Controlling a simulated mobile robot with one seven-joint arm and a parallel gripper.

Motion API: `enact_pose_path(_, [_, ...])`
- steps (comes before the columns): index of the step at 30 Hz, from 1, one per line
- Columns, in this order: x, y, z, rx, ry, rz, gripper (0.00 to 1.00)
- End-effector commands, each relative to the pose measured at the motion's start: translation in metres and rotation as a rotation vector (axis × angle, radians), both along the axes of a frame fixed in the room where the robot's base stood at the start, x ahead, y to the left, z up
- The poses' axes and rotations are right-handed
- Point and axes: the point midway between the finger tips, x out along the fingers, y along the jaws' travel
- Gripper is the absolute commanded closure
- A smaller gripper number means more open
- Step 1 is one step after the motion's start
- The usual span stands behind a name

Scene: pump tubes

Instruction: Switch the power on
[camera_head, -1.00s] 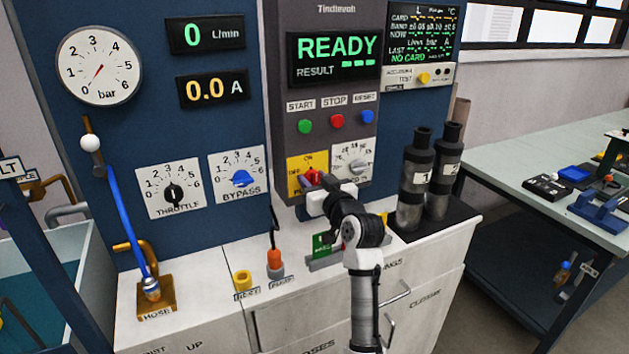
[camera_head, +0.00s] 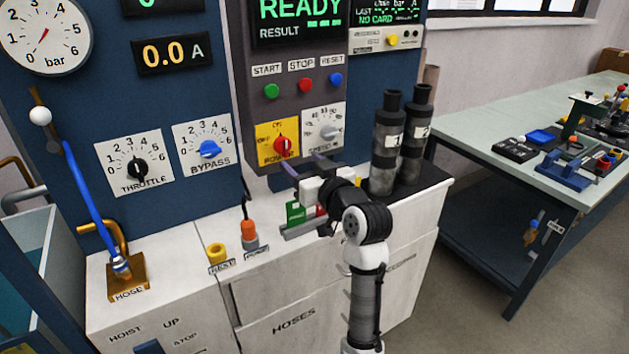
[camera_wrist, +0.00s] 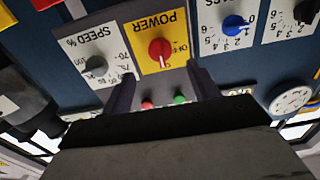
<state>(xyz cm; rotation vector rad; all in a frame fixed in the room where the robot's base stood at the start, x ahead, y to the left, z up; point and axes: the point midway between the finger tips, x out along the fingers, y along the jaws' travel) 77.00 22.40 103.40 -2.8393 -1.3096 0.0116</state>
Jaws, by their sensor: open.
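The power switch (camera_head: 281,145) is a red knob on a yellow plate on the grey panel. It also shows upside down in the wrist view (camera_wrist: 160,48). In the head view its grip looks roughly upright, toward the ON mark; its exact setting is hard to read. My gripper (camera_head: 307,166) is open and empty, just below and in front of the plate, apart from the knob. In the wrist view its two fingers (camera_wrist: 162,88) stand apart, with the knob in line beyond the gap.
The grey speed dial (camera_head: 328,131) sits right of the switch. Green, red and blue buttons are above, under a lit READY display (camera_head: 300,10). Below is a white counter with a green item (camera_head: 296,211). Two dark cylinders (camera_head: 386,145) stand close on the right.

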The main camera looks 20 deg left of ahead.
Motion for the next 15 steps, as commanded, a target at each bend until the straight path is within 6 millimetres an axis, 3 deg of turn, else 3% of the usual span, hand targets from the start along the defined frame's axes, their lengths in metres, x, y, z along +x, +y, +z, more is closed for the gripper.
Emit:
enact_pose_path(6, [-0.023, -0.028, -0.001, 0.000, -0.001, -0.002, 0.40])
enact_pose_path(15, [-0.030, -0.036, 0.000, 0.000, 0.000, 0.000, 0.40])
